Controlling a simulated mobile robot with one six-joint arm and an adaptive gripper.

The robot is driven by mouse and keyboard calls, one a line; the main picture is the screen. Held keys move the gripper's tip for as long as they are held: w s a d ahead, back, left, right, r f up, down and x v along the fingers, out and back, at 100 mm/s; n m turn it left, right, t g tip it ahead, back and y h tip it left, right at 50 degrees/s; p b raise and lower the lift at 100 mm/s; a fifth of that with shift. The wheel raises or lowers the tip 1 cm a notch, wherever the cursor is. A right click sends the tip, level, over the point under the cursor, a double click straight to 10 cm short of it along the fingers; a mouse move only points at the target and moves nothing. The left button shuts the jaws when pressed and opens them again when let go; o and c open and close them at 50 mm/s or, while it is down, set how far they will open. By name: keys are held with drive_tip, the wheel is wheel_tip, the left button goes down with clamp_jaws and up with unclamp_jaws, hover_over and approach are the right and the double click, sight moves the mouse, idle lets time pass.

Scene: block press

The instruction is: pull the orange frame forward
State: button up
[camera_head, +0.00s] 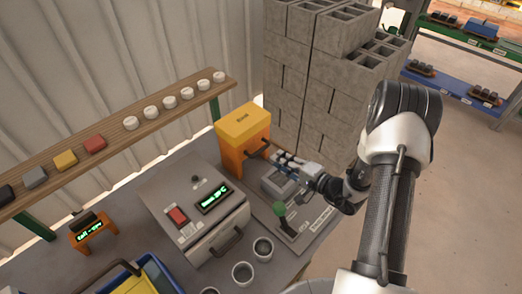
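The orange frame (231,158) stands upright at the back of the grey bench, with a yellow top block (243,124) carrying dark lettering. A dark bar handle (258,151) juts from its front side. My gripper (280,158) is just right of this handle, with its fingers pointing left toward it. I cannot tell whether the fingers touch the handle or how far apart they are. A grey block-shaped mould (276,184) sits below my gripper and is partly hidden by it.
A green-knobbed lever (280,210) stands in front of the mould. A grey control box (190,205) with a red switch and green display is to the left. Several cups (242,272) line the front. Stacked concrete blocks (320,75) rise behind. A wooden shelf (130,128) runs along the wall.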

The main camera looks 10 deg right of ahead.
sight(261, 149)
drive_tip(key=x, duration=1)
drive_tip(key=shift+d, duration=0.1)
clamp_jaws()
